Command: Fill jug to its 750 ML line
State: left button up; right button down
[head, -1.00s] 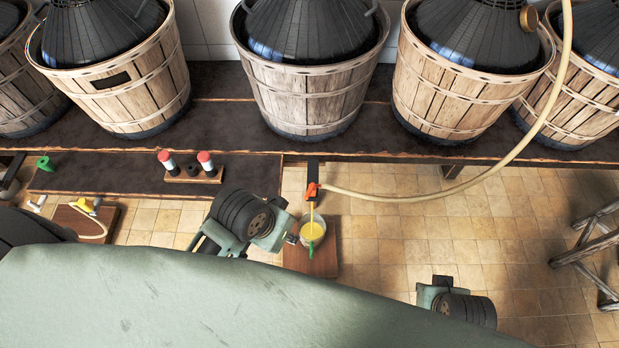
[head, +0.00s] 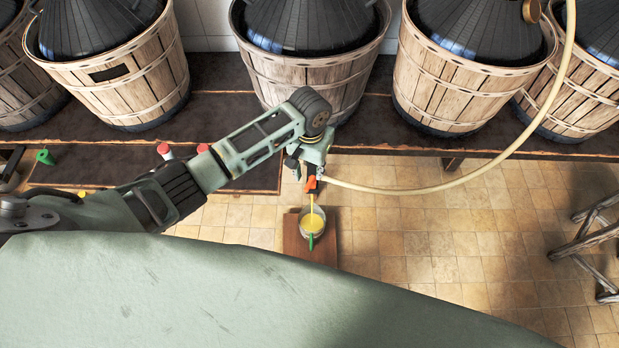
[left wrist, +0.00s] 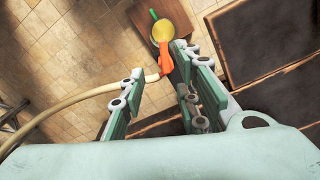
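The jug (head: 312,220) stands upright on a wooden board below the hose end, with a green handle facing me. Yellow liquid falls in a thin stream from the hose end into it. The 750 ML line cannot be read. The orange clip (head: 311,184) sits at the hose end above the jug. My left gripper (head: 306,168) is at this clip. In the left wrist view the left gripper's fingers (left wrist: 168,72) are apart, with the orange clip (left wrist: 165,56) between and just beyond their tips. The jug (left wrist: 162,30) shows beyond it. My right gripper is out of view.
The pale hose (head: 450,186) curves from the right-hand basketed demijohn (head: 460,85) to the clip. More basketed demijohns (head: 310,80) line the dark bench. Red-topped items (head: 165,151) sit behind my left arm. A wooden stool (head: 590,240) stands at right. Tiled floor is free between.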

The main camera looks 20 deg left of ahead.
aim_at(310, 183)
pick_arm(q)
jog(key=shift+w+a, duration=0.25)
jog(key=shift+a, duration=0.05)
jog(key=shift+f, duration=0.3)
notch_tip(310, 183, down, 7)
jog(key=shift+b, duration=0.65)
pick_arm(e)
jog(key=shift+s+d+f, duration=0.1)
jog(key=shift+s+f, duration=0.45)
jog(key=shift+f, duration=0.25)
pick_arm(q)
grip_shut()
